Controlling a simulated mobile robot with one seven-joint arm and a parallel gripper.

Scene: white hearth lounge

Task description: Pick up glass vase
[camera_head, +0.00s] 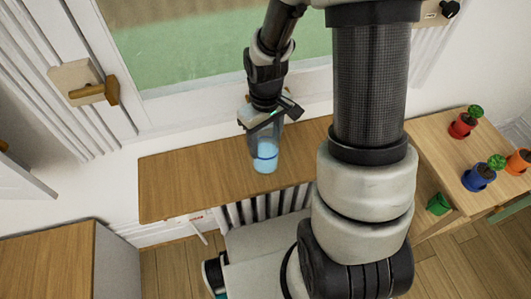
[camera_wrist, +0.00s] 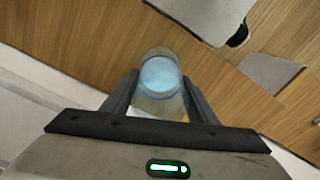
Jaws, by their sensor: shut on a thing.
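The glass vase (camera_head: 265,158) is clear with a light blue bottom and a darker blue band. In the head view it is upright at the wooden sill shelf under the window; I cannot tell if its base touches the wood. My gripper (camera_head: 265,127) is above it, with its fingers around the upper part of the vase. In the wrist view the vase (camera_wrist: 160,75) sits between the two fingers of my gripper (camera_wrist: 158,98), which are shut on it. Part of its upper end is hidden by the gripper.
The wooden shelf (camera_head: 190,181) is otherwise clear to the left of the vase. A radiator (camera_head: 262,208) is below it. A wooden side table (camera_head: 437,150) at right holds small potted plants, including a red pot (camera_head: 462,126) and a blue pot (camera_head: 479,178). A wooden-topped cabinet (camera_head: 45,262) stands at lower left.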

